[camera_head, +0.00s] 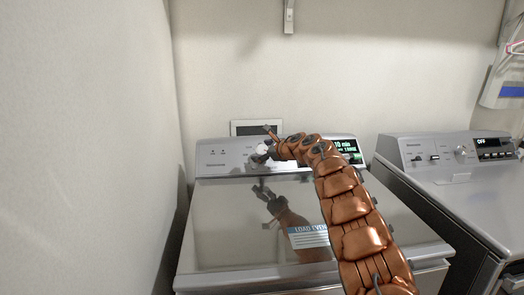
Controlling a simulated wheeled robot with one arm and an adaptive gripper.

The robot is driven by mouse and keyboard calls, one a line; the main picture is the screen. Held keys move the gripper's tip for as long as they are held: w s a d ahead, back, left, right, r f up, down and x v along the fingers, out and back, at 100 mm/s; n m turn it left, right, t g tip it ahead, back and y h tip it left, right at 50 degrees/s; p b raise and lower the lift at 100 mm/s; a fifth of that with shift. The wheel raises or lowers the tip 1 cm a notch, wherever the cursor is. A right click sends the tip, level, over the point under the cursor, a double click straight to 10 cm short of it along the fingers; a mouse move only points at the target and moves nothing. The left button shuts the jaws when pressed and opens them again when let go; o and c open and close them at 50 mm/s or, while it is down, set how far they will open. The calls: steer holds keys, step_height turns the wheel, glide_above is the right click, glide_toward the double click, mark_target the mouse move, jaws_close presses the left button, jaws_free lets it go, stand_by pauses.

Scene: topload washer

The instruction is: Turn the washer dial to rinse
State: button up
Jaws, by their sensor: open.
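The washer (215,225) stands in front of me with its glossy lid shut. Its control panel (222,155) runs along the back. The washer dial (262,149) is a pale round knob on that panel, partly hidden by my gripper. My gripper (263,143) is open at the dial, with one finger above it and one below. I cannot tell whether the fingers touch it. The dial's markings are too small to read. A lit green display (346,147) shows right of my arm, partly covered, with text too small to read surely.
A second grey machine (455,190) stands at the right, with its own knob (461,153) and a display (494,148) reading OFF. A wall plate (250,127) is behind the washer panel. A wall (80,150) rises close on the left.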

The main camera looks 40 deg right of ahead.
steer(key=c, duration=1.2)
steer(key=shift+f, duration=0.1)
steer(key=shift+f+m+b, duration=0.15)
steer(key=shift+m+b, duration=0.15)
steer(key=shift+b, duration=0.55)
